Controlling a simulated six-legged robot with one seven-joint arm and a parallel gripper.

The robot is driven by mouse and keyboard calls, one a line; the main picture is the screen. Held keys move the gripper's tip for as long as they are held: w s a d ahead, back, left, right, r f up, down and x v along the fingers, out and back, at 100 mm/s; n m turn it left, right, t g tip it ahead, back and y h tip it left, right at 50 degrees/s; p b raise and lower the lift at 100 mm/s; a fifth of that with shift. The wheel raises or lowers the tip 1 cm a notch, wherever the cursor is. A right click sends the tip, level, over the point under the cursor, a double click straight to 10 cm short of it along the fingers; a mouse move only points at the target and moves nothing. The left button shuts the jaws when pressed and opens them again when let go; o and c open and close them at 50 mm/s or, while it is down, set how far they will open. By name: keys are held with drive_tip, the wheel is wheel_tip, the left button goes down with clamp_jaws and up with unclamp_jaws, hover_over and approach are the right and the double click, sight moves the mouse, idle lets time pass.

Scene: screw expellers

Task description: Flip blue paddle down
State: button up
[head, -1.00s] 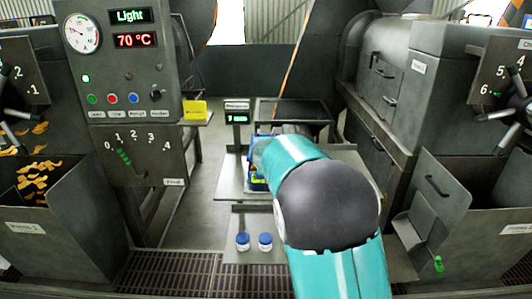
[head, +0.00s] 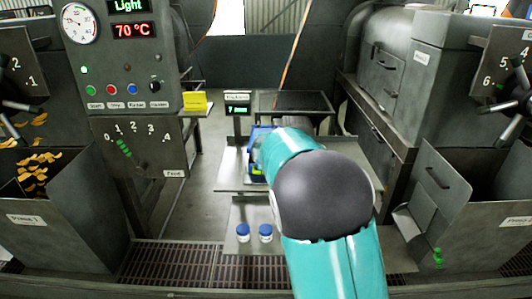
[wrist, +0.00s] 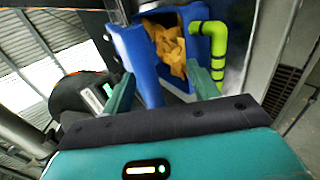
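A blue box-like container (wrist: 143,62) with orange-yellow chips (wrist: 170,48) inside is ahead of my gripper in the wrist view. A bent yellow-green pipe-like handle (wrist: 221,58) is on its right side. In the head view the blue container (head: 257,172) is on the central stand, partly hidden by my arm. My gripper (wrist: 162,72) has its two teal fingers spread apart, with the container beyond and between them. I cannot tell whether they touch it. In the head view my arm hides the gripper. I cannot make out a separate blue paddle.
Two white jars with blue lids (head: 254,233) stand on the lower shelf. A control panel (head: 130,60) reading 70 °C is at left, with a green lever (head: 124,148) below.

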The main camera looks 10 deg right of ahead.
drive_tip(key=shift+s+f, duration=0.1)
drive_tip(key=shift+f, duration=0.1)
drive_tip(key=v, duration=1.4)
drive_tip(key=shift+r, duration=0.15)
